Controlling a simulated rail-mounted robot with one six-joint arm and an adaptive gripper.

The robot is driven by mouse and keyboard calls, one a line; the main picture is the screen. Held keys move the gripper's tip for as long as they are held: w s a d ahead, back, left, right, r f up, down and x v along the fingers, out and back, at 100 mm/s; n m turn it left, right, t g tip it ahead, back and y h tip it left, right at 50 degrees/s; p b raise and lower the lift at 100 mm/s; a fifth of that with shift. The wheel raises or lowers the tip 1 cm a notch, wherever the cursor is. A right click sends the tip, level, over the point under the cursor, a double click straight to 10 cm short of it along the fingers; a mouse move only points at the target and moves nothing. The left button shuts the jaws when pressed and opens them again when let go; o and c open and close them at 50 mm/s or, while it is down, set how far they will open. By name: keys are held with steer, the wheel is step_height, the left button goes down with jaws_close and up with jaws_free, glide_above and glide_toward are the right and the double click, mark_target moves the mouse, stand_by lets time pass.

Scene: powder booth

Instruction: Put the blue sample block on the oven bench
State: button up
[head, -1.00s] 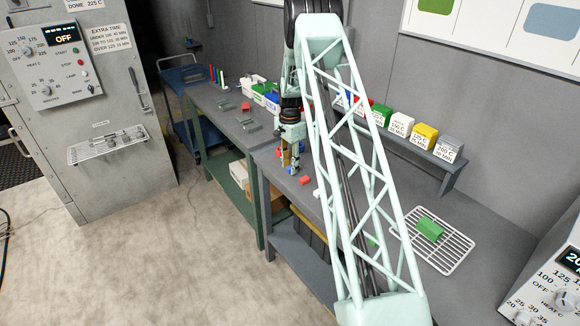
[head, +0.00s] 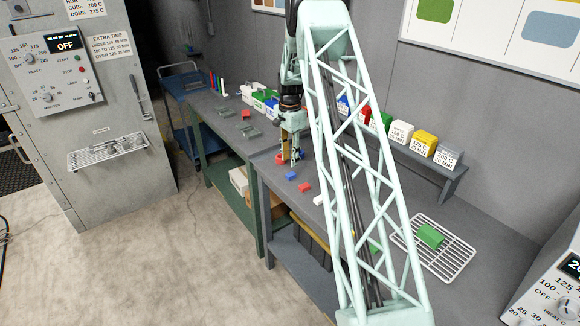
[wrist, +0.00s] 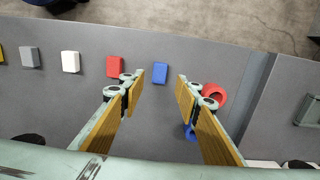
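The blue sample block (head: 291,175) lies on the grey bench (head: 345,235), near its front edge. In the wrist view the blue block (wrist: 160,73) shows between the two fingertips, flat on the bench. My gripper (head: 290,160) is a little behind and above the block in the head view. My gripper (wrist: 160,79) also shows in the wrist view, with its yellow-padded fingers apart and nothing held between them. I cannot tell which surface is named the oven bench.
A red block (wrist: 115,66) and a white block (wrist: 70,61) lie in a row beside the blue one. A red cup-like item (wrist: 216,97) is close to the right finger. Labelled bins stand on a rear shelf.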

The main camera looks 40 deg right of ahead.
steer(key=shift+r, duration=2.05)
steer(key=shift+r, duration=0.1)
